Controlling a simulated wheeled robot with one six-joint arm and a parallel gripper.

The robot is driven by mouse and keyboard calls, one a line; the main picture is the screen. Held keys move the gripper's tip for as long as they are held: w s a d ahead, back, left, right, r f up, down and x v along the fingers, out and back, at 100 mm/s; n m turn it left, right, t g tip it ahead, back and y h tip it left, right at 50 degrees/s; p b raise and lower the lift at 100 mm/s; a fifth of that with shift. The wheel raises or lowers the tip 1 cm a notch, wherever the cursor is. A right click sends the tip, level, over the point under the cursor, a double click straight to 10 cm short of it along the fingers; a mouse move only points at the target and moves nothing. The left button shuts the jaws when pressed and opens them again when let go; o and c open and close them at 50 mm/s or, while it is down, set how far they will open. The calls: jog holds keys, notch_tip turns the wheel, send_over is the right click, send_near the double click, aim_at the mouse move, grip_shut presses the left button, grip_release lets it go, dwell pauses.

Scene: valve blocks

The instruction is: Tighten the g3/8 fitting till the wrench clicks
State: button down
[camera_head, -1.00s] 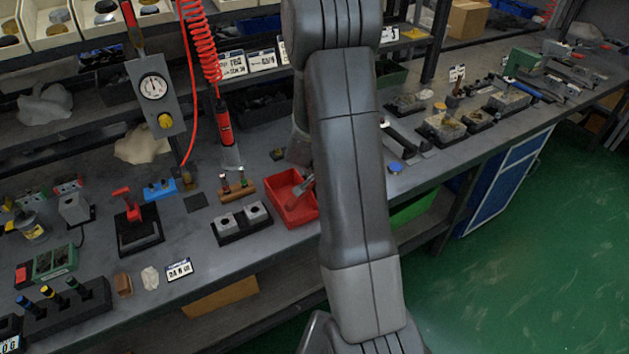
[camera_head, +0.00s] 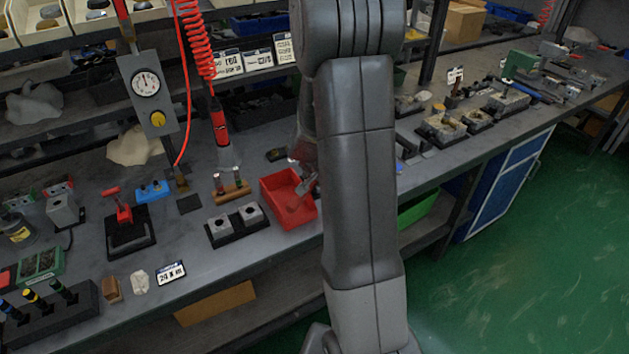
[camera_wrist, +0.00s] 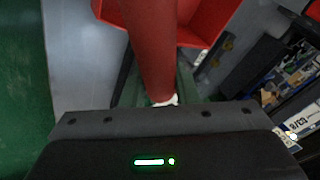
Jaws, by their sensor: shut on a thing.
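My gripper (camera_wrist: 163,108) shows as a dark bar with a green light along the bottom of the wrist view. It is shut on a dark red cylindrical thing (camera_wrist: 150,50), which runs up the picture from it; I cannot tell what it is. In the head view my arm largely hides the gripper, which is near the red tray (camera_head: 276,190). A card reading G3/8 (camera_wrist: 294,124) shows at the right of the wrist view. I cannot pick out the G3/8 fitting.
A wooden rack (camera_head: 233,191) stands behind the blocks. A black holder with several colour-banded handles (camera_head: 50,310) is at the lower left. A red air tool (camera_head: 219,122) hangs on a coiled hose.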

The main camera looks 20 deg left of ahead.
jog(key=shift+d+n+b, duration=0.3)
jog(key=shift+d+b, duration=0.2)
jog(key=shift+b, duration=1.8)
jog(key=shift+r, duration=0.2)
notch_tip(320, 180, up, 9)
jog(key=p, duration=0.8)
jog(key=shift+s+r, duration=0.1)
